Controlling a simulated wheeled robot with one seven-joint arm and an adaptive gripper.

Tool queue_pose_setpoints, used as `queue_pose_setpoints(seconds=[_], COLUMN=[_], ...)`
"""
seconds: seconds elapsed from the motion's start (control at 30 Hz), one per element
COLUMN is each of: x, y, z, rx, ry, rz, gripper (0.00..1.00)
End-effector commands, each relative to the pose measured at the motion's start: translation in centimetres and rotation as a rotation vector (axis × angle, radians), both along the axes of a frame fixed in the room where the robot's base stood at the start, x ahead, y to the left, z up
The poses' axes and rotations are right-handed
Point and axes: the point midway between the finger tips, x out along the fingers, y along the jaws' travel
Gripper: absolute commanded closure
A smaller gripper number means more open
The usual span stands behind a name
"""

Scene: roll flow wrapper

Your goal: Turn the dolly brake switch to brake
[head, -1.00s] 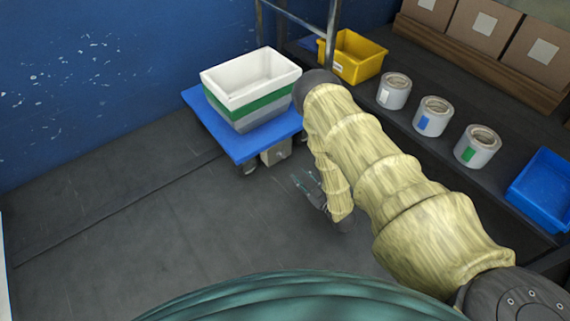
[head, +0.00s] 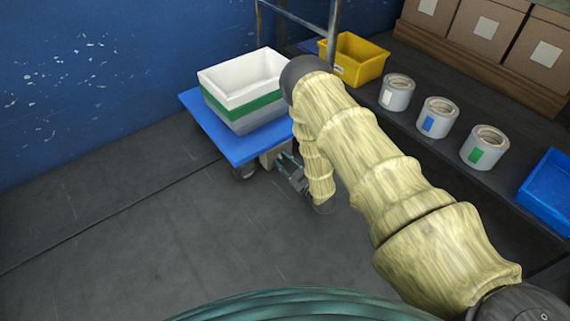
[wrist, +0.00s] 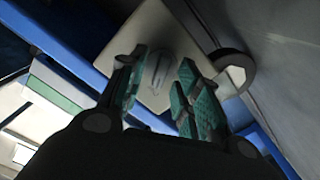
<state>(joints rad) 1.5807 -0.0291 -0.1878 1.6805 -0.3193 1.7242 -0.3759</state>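The blue dolly (head: 205,128) stands by the blue wall, and its blue edge (wrist: 75,55) crosses the upper left of the wrist view. A beige switch box (head: 268,158) hangs under its front edge, partly hidden by my gripper. In the wrist view the box (wrist: 140,38) faces me, with a grey elongated knob (wrist: 160,68) on it. My gripper (head: 287,163) is close in front of the box. Its two teal-padded fingers (wrist: 163,60) are apart, one on each side of the knob in the picture. I cannot tell whether they touch it.
Stacked white, green and grey bins (head: 245,85) sit on the dolly. A caster wheel (wrist: 235,70) is beside the box. A dark shelf with several labelled rolls (head: 438,118), a yellow bin (head: 353,58) and a blue bin (head: 550,190) lies to the right. The floor in front is clear.

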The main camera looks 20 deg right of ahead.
Motion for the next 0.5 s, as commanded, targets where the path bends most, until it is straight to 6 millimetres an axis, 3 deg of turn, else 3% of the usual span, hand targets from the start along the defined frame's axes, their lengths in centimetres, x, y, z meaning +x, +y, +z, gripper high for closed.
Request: queue_pose_setpoints(seconds=[0.23,0.4,0.5], x=[0.04,0.01,0.02], y=[0.02,0.02,0.02], z=[0.03,0.03,0.02], rx=[0.000,0.000,0.000], ry=[0.000,0.000,0.000], rz=[0.000,0.000,0.000], gripper=[0.69,1.00,1.00])
